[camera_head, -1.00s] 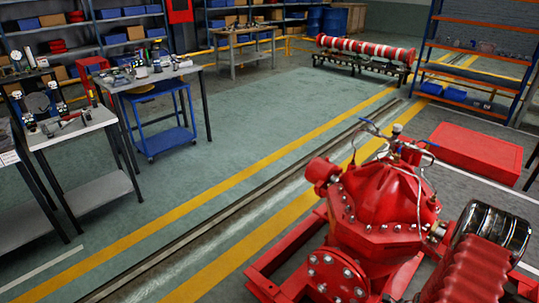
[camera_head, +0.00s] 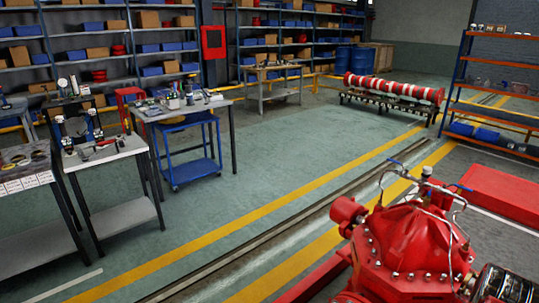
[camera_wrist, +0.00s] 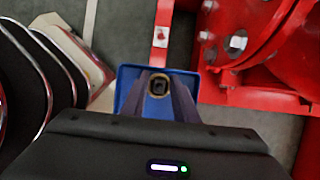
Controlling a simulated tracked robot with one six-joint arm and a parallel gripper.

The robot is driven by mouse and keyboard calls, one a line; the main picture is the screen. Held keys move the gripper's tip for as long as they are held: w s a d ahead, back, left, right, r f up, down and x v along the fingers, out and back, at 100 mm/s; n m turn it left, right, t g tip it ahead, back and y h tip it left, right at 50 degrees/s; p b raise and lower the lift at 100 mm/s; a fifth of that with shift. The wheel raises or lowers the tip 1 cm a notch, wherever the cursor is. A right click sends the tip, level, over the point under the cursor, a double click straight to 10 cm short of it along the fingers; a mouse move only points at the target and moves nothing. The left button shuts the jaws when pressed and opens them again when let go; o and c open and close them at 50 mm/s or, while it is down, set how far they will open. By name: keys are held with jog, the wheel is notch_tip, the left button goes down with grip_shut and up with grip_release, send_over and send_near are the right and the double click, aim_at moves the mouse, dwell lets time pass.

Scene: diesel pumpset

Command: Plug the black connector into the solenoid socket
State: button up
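My gripper (camera_wrist: 160,82) shows in the wrist view, with its two dark fingers close to each other. A small dark piece with a tan ring (camera_wrist: 158,86), perhaps the black connector, shows in the gap between the fingertips. I cannot tell whether the fingers grip it or it lies beyond them. A blue tray or plate (camera_wrist: 126,78) is behind the fingers. The gripper is not in the head view. The solenoid socket cannot be made out in either view.
The red pump (camera_head: 408,246) stands at the lower right of the head view, with thin cables above it. Red metalwork (camera_wrist: 270,60) fills the right of the wrist view. Black rounded parts (camera_wrist: 25,75) are at its left. Workbenches (camera_head: 104,153) stand left; the green floor between is clear.

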dwell(0.5)
grip_shut()
jog(key=shift+r, duration=0.1)
dwell(0.4)
jog(key=shift+r, duration=1.65)
